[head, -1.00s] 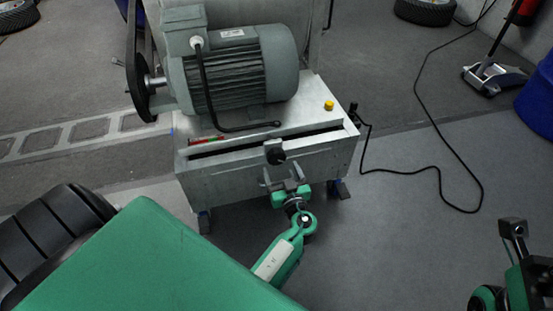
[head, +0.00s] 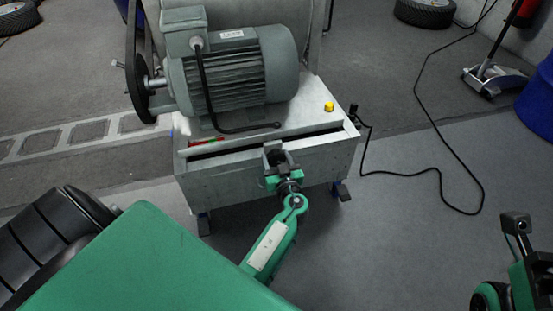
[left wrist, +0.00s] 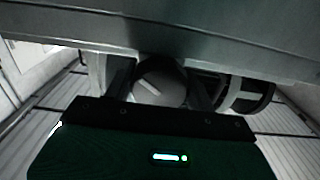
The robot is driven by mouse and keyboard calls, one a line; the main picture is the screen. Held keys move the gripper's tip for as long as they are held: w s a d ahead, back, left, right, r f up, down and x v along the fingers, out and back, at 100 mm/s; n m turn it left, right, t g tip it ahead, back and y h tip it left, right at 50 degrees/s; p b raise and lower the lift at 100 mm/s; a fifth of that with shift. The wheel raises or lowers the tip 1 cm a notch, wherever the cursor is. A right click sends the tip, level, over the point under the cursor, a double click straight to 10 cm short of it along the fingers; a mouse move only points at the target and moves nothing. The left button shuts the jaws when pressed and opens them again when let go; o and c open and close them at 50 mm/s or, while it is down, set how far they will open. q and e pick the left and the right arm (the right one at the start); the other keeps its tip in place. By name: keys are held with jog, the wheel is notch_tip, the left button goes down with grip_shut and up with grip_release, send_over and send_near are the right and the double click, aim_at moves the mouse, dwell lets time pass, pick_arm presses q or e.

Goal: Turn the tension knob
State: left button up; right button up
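The tension knob is a dark round knob on the front face of the grey metal motor stand (head: 225,182). In the head view it is mostly hidden by my left gripper (head: 281,160), which is right at it with a finger on each side. In the left wrist view the round knob (left wrist: 160,82) with a pale line mark sits between the two dark fingers. The fingers stand apart around it; I cannot tell whether they touch it. Part of my right arm shows at the right edge of the head view, and its finger state is unclear.
A grey electric motor (head: 235,70) with a black cable stands on the stand. A yellow button (head: 328,106) is on its top right. A black cable (head: 440,172) lies on the floor to the right. The floor in front of the stand's right side is clear.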

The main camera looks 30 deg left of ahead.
pick_arm(q)
jog(key=shift+m, duration=0.4)
